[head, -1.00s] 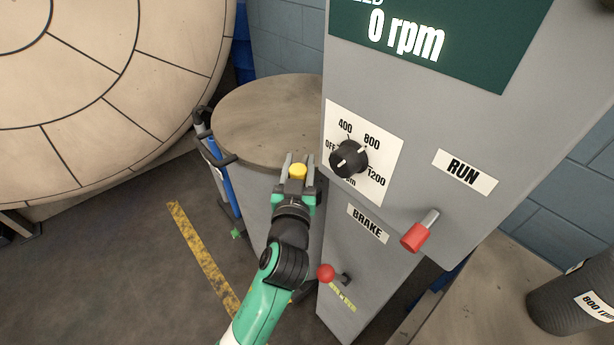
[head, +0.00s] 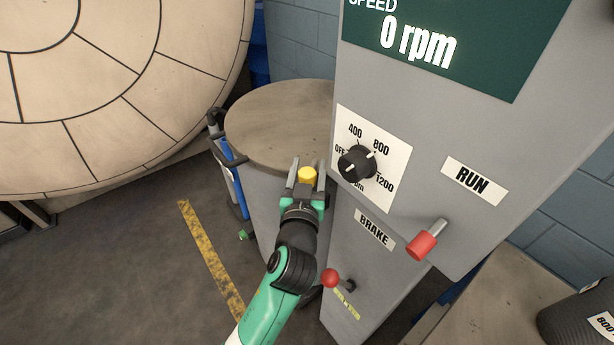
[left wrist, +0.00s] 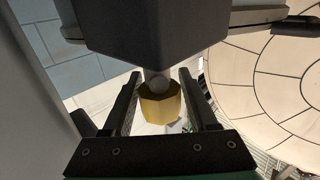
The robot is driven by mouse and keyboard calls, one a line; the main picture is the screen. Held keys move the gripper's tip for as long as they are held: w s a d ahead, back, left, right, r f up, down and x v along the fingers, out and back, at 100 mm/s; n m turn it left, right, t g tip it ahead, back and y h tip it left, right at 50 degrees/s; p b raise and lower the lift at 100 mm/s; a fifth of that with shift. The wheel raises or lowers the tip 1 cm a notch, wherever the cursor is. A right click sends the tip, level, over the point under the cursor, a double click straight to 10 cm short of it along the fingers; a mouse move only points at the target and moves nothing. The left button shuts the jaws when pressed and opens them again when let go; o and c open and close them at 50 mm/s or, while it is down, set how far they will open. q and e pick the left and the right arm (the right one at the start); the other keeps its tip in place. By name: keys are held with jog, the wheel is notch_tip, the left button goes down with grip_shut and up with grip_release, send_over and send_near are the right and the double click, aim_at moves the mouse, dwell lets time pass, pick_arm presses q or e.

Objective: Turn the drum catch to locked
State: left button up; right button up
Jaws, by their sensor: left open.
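A yellow knob (head: 307,174), which I take to be the drum catch, shows in front of the grey drum-shaped vessel. In the left wrist view the yellow knob (left wrist: 160,104) sits on a short pale shaft near a dark block (left wrist: 155,30). My left gripper (head: 306,177) is open, with one finger on each side of the knob. The left wrist view shows gaps between the knob and both fingers (left wrist: 162,98). No lock marking on the catch is readable. My right gripper is not in view.
The grey control cabinet (head: 470,130) stands close on the right, with a speed dial (head: 357,163), a red RUN lever (head: 422,245) and a red BRAKE knob (head: 331,278). A large panelled round drum (head: 90,90) fills the upper left.

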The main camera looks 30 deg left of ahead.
pick_arm(q)
jog(key=p+v, duration=0.3)
jog(key=v, duration=0.8)
jog(key=shift+s+p, duration=0.15)
jog(key=shift+p, duration=0.2)
